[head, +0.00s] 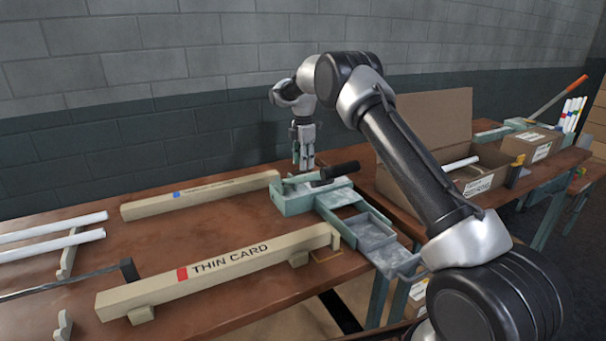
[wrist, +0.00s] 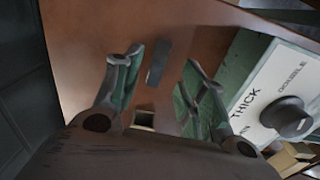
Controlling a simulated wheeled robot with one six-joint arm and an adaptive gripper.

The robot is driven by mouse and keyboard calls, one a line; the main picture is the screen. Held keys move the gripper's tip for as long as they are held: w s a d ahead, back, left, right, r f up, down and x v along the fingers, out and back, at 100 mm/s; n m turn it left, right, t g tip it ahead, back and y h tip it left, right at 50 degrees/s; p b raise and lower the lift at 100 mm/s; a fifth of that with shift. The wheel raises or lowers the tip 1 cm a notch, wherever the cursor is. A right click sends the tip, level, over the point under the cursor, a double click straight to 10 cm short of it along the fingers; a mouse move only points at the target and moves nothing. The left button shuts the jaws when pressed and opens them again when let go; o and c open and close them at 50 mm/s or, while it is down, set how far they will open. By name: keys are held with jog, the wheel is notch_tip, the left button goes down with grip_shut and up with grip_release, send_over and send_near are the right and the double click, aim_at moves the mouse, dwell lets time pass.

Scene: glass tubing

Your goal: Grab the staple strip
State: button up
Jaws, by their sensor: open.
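In the wrist view a small, narrow grey strip (wrist: 154,74), which looks like the staple strip, lies on the brown table top. It shows between the two fingers of my gripper (wrist: 163,58). The fingers are spread open, one on each side of it in the picture, and nothing is held. I cannot tell how far above the strip they are. In the head view my gripper (head: 304,164) points down at the back of the table, behind the green bench tool. The strip cannot be made out in the head view.
The green tool (head: 293,204), with a black-handled lever and an open drawer (head: 385,256), stands close to my gripper. Its label plate (wrist: 273,88) and dark knob show at right in the wrist view. Wooden rails, including "THIN CARD" (head: 230,265), lie left. An open cardboard box (head: 475,185) stands right.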

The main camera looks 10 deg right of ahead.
aim_at(303, 172)
notch_tip(303, 172, down, 4)
jog(key=shift+w+r, duration=0.15)
jog(key=shift+r, duration=0.1)
grip_shut()
